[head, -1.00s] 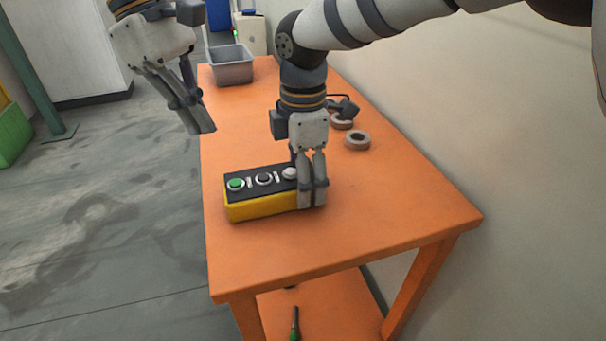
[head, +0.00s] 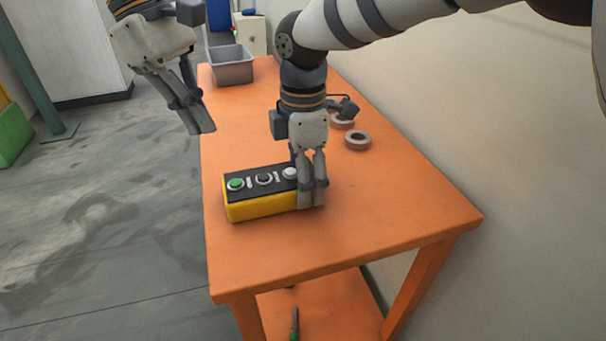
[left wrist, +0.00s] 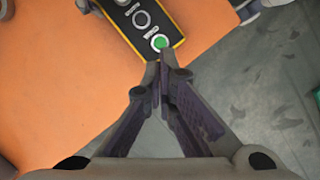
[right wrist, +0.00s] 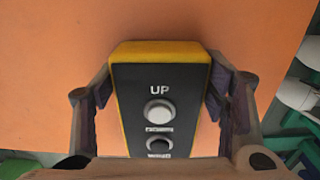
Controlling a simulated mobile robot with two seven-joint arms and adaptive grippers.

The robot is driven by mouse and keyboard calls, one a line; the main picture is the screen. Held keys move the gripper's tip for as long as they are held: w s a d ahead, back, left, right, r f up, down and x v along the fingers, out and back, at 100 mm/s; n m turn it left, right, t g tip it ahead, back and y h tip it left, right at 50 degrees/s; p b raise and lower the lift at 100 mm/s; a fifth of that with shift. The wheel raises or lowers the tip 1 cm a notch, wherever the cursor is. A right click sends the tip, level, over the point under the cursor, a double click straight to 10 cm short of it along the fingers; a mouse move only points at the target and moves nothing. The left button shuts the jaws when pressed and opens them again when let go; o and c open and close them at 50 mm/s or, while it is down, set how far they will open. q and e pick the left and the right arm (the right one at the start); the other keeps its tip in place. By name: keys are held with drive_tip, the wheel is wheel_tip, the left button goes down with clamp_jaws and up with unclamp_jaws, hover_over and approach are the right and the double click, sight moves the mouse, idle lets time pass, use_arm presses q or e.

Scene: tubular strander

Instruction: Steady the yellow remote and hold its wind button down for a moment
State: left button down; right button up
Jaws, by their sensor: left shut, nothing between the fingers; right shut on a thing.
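The yellow remote (head: 262,206) lies on the orange table, its black face up with a green, a black and a white button in a row. My right gripper (head: 312,203) is shut on its right end, one finger along each side; the right wrist view shows the word UP and the white button (right wrist: 158,112) between the fingers. My left gripper (head: 203,130) is shut and empty, apart from the remote, above and to the left of it. In the left wrist view the green button (left wrist: 160,43) lies just beyond the closed fingertips (left wrist: 160,68). No label reading wind is legible.
The orange table (head: 350,235) has bare room in front of the remote. Tape rolls (head: 357,140) lie behind it to the right, a grey bin (head: 232,66) stands at the far end. A wall runs along the right; a green-handled tool (head: 295,325) lies on the lower shelf.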

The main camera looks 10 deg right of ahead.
use_arm(q)
drive_tip(key=w+d+r+m+t+h, duration=0.2)
drive_tip(key=w+d+r+t+h, duration=0.25)
drive_tip(key=d+r+h, duration=0.55)
drive_tip(key=w+a+r+n+t, duration=0.5)
drive_tip(key=w+r+n+t, duration=0.3)
drive_tip(key=r+t, duration=0.15)
drive_tip(key=s+a+f+g+y, duration=0.1)
drive_tip(key=s+f+g+y, duration=0.5)
drive_tip(key=s+f, duration=0.9)
wheel_tip(320, 180, down, 2)
drive_tip(key=shift+s+f, duration=0.15)
drive_tip(key=shift+s, duration=0.1)
